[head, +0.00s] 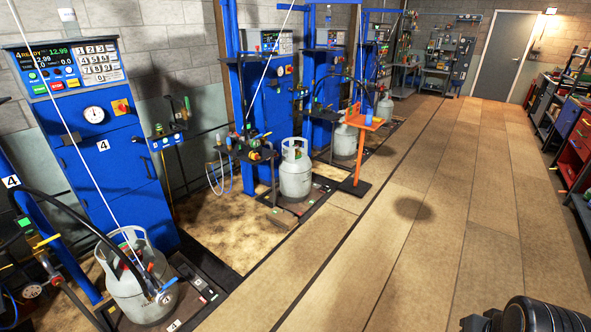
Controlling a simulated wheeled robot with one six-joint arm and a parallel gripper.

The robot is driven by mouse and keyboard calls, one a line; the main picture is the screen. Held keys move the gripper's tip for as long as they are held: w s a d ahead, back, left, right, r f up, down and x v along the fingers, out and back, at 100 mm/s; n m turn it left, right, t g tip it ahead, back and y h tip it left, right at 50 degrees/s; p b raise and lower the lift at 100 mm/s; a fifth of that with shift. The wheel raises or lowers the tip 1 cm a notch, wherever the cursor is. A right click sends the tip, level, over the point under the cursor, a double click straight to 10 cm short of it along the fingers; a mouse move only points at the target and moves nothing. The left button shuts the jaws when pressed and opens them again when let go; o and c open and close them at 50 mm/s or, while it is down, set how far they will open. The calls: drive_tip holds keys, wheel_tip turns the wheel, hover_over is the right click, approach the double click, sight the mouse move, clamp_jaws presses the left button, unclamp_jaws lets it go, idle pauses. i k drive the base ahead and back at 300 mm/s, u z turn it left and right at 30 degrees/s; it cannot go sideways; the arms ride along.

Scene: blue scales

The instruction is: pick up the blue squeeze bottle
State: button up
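A small blue object (367,114), possibly the blue squeeze bottle, stands on the orange stand (359,123) in the middle distance. It is too small to make out its shape or nozzle. The stand has a flat orange top, an orange post and a dark base on the floor. An upright orange piece (356,108) is beside the blue object.
Blue scale cabinets (92,130) line the left wall. Grey gas cylinders (295,172) stand on low platforms before them, one near the stand (344,141). The tiled floor (400,260) is clear towards the grey door (505,57). Red and blue drawer units (575,130) are at right.

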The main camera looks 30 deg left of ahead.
sight(368, 116)
drive_tip(key=z, duration=0.2)
drive_tip(key=i, duration=2.55)
drive_tip(key=u, duration=0.25)
drive_tip(key=i, duration=1.95)
drive_tip(key=u, duration=1.7)
drive_tip(key=i, duration=1.55)
drive_tip(key=u, duration=0.9)
